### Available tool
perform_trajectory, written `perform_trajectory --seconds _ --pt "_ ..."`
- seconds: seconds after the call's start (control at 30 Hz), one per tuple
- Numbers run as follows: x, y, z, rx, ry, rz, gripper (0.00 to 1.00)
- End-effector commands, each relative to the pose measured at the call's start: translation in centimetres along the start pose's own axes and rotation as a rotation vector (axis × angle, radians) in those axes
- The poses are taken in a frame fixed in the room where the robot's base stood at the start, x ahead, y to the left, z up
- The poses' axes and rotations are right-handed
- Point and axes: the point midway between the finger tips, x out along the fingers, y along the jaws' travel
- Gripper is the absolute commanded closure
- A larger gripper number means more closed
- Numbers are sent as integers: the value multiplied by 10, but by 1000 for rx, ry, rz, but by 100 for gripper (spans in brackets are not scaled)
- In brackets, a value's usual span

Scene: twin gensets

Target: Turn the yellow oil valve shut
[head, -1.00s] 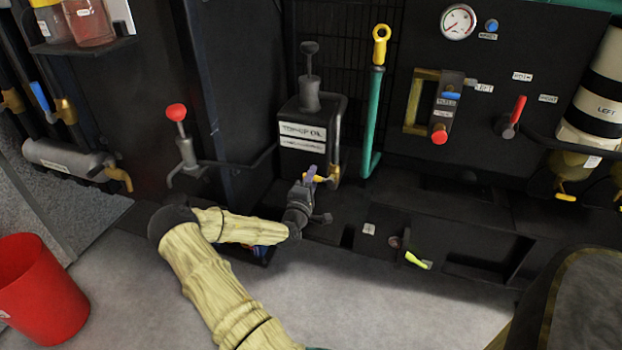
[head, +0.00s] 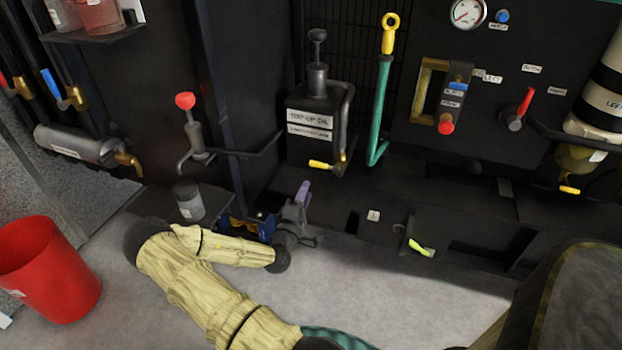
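A black tank labelled "TOP-UP OIL" (head: 310,124) stands at the back centre in the head view. Below it, a yellow valve handle (head: 321,165) lies nearly level beside a brass tap (head: 341,166), its free end pointing left. My gripper (head: 303,194) is below and slightly left of the handle, apart from it in the picture. Its purple-grey fingers point up and appear empty. They are small and seen edge-on, so I cannot tell the gap between them.
A red bucket (head: 50,275) stands on the floor at left. A grey canister (head: 188,201) stands on a low dark ledge. A yellow-green lever (head: 422,248) is on the base at right. A red-knobbed pump (head: 189,130) and a yellow-ringed dipstick (head: 389,35) are nearby.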

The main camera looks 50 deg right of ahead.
Motion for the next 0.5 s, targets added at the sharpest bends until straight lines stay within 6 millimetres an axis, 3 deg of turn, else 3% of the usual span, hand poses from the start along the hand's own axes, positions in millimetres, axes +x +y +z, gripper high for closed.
perform_trajectory --seconds 0.23,0.5 --pt "-46 0 0 -2 2 -2 60" --pt "-60 -1 0 -1 0 -2 60"
